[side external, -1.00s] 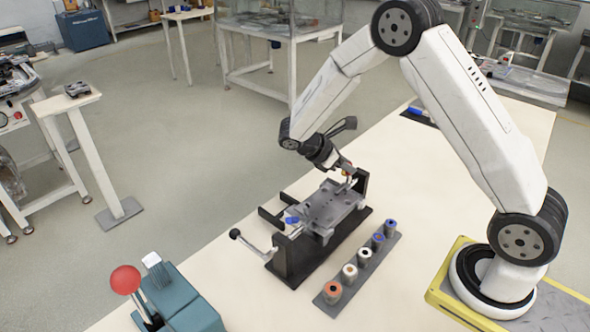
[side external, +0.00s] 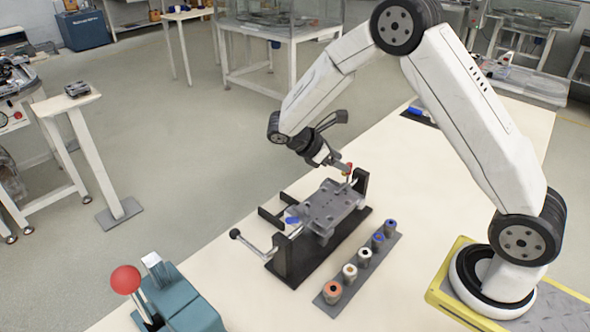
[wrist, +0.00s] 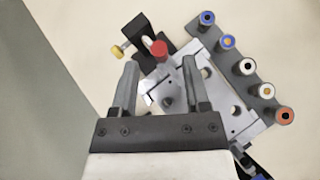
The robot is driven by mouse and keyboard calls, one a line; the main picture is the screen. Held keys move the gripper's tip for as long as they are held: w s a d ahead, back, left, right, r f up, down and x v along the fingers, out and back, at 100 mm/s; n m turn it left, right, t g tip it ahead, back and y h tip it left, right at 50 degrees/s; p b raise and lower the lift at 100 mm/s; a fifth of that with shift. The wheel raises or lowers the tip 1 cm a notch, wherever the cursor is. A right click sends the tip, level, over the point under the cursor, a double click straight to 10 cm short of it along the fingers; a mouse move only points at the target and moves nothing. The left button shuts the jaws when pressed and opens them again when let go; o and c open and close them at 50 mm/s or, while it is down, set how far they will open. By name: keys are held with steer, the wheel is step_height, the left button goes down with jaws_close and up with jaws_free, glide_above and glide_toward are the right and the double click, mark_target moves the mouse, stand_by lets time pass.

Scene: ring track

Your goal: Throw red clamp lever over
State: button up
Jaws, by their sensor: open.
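The red clamp lever shows as a red knob (side external: 349,168) on a short stem at the far end of the grey clamping fixture (side external: 325,208). In the wrist view the red knob (wrist: 159,48) lies just beyond and between the fingertips, beside the grey plate (wrist: 233,118). My gripper (side external: 344,167) is at the knob in the side view, its fingers spread. In the wrist view my gripper (wrist: 160,66) is open with nothing held between the fingers. I cannot tell whether a finger touches the knob.
A rack (side external: 322,301) of several coloured-ring cylinders stands beside the fixture. A black-knobbed handle (side external: 235,234) sticks out at its near end. A teal box (side external: 190,304) with a large red ball lever (side external: 125,280) is at lower left.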

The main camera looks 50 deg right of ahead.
steer(key=shift+v, duration=2.45)
steer(key=shift+s, duration=0.15)
steer(key=s+a+f+m+t+y, duration=0.1)
steer(key=s+a+m+t+y, duration=0.7)
steer(key=s+m, duration=0.3)
steer(key=shift+s+f+y, duration=0.25)
steer(key=shift+s+y, duration=0.15)
steer(key=shift+s, duration=0.6)
